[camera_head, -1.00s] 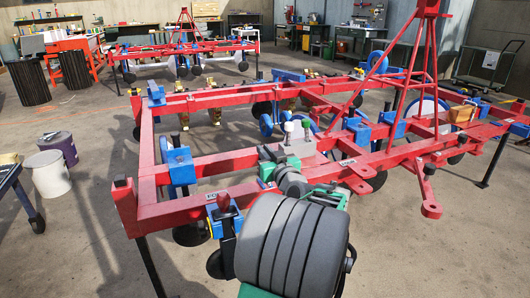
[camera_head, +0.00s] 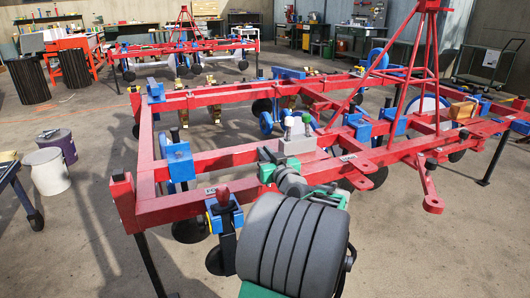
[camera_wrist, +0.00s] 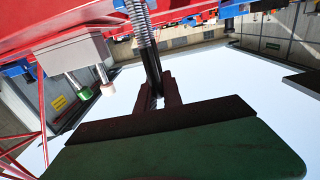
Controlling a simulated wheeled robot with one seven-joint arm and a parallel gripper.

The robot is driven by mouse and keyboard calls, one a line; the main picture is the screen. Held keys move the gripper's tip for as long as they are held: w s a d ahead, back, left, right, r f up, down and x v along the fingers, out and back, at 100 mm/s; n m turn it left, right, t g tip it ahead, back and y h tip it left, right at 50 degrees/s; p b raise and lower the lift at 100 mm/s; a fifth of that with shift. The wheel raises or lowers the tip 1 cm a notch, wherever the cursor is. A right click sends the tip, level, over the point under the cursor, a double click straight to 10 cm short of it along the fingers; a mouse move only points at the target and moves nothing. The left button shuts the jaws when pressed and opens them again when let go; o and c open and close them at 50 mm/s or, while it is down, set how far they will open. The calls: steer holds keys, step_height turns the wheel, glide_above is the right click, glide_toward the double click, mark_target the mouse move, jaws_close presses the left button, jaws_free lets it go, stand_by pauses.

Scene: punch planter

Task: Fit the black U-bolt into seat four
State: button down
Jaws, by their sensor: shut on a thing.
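In the wrist view my gripper (camera_wrist: 156,82) has dark red-brown fingers shut on a black rod, the visible part of the black U-bolt (camera_wrist: 150,55). The rod runs from the fingers toward the red frame at the top of that view, beside a coil spring. Whether it touches the frame cannot be told. In the head view my arm stretches over the front red beam (camera_head: 215,163), and my gripper and the U-bolt cannot be made out there. I cannot tell which place on the frame is seat four.
A grey block (camera_wrist: 75,53) with a green-tipped and a pale post is close left of my fingers in the wrist view. Blue clamp blocks (camera_head: 178,162) sit along the red frame. A red tower (camera_head: 425,75) rises at right. A white bucket (camera_head: 47,172) stands on open floor at left.

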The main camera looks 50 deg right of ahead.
steer(key=shift+f, duration=3.9)
steer(key=c, duration=1.5)
jaws_free()
steer(key=shift+f, duration=0.15)
steer(key=shift+o, duration=0.5)
steer(key=shift+s+f, duration=0.1)
steer(key=p+v, duration=0.1)
steer(key=v, duration=0.5)
steer(key=shift+s+a, duration=0.1)
steer(key=shift+s, duration=0.3)
steer(key=shift+s+a, duration=0.3)
steer(key=shift+s, duration=0.05)
